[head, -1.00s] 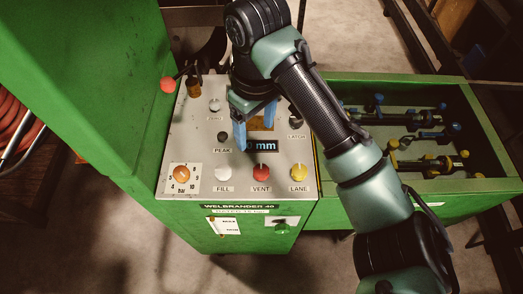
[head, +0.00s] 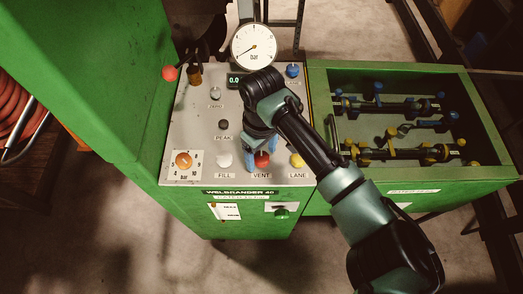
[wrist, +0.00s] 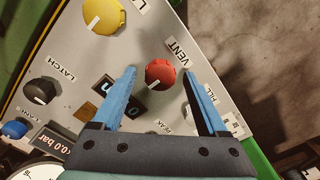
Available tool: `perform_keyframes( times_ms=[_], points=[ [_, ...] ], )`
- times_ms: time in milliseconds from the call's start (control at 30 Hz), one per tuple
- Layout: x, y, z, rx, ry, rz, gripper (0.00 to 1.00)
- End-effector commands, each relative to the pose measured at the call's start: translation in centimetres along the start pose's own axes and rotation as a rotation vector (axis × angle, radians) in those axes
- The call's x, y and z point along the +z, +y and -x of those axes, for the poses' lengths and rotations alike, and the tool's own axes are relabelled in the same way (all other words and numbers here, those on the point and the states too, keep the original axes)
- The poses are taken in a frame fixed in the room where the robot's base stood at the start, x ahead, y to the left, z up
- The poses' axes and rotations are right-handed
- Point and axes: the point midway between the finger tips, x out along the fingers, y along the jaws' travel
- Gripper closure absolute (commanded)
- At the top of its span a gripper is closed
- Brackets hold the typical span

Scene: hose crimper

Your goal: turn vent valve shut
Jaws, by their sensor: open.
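The vent valve is a red round knob (head: 262,160) above the VENT label, on the front row of the grey panel (head: 193,125). In the wrist view the red knob (wrist: 160,74) carries a short white mark toward its lower left. My gripper (wrist: 160,84) is open, with one blue finger on each side of the red knob in that picture. A gap shows between each finger and the knob; the height above the panel cannot be told. In the head view my wrist and fingers partly cover the knob and the panel behind it.
The yellow LANE knob (head: 297,160) and white FILL knob (head: 224,160) flank the red one closely. An orange bar dial (head: 184,160) sits at left. A green tray (head: 400,187) holds fittings at right.

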Motion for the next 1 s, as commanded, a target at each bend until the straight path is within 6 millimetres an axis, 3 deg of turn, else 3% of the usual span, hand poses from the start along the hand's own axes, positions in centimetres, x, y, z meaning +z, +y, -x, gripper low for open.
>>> perform_keyframes(
  times_ms=[233, 633, 1000],
  points=[
    [-0.02, -0.03, -0.08, 0.000, 0.000, 0.000, 0.26],
    [-0.02, -0.02, -0.04, 0.000, 0.000, 0.000, 0.98],
    [-0.03, -0.06, -0.03, -0.001, 0.000, 0.039, 1.00]
  ],
)
